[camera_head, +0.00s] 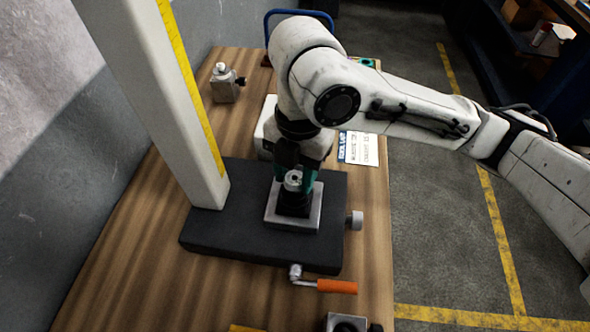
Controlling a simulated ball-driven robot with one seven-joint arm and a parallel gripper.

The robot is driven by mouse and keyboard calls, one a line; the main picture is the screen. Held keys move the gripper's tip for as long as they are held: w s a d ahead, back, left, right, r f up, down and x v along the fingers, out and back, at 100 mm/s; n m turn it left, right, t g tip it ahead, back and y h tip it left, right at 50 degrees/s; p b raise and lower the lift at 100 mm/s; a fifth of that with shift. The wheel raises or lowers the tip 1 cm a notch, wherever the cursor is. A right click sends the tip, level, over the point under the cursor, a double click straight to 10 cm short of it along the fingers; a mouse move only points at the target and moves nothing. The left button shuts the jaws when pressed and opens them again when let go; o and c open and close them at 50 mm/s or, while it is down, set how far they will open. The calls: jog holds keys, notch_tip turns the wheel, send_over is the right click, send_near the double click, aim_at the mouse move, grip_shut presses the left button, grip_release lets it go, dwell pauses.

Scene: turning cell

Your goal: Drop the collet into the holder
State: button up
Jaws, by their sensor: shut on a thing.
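My gripper (295,180) points down over the dark base of the stand. Its teal-tipped fingers are shut on a small silver collet (293,180) with a round opening in its top. The collet is upright, right above a black piece (294,207) on a square light-grey plate (280,222). I cannot tell whether the collet touches the black piece or is inside it. I cannot tell which piece is the holder; the black piece is directly under the collet. My arm hides part of the area behind the gripper.
A grey column with a yellow scale (185,80) rises from the dark base (215,235), left of my gripper. A crank with an orange handle (337,286) lies in front. A metal block (225,90) stands at the back left. A card (360,148) lies to the right.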

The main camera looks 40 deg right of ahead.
jog(key=shift+f+b, duration=0.35)
jog(key=shift+f, duration=0.05)
dwell(0.4)
jog(key=o, duration=1.2)
jog(key=shift+r, duration=0.1)
jog(key=r, duration=0.7)
jog(key=d+r, duration=0.1)
jog(key=r, duration=0.2)
jog(key=shift+w+d+r, duration=0.1)
jog(key=shift+w+r, duration=0.2)
jog(key=shift+s+f, duration=0.1)
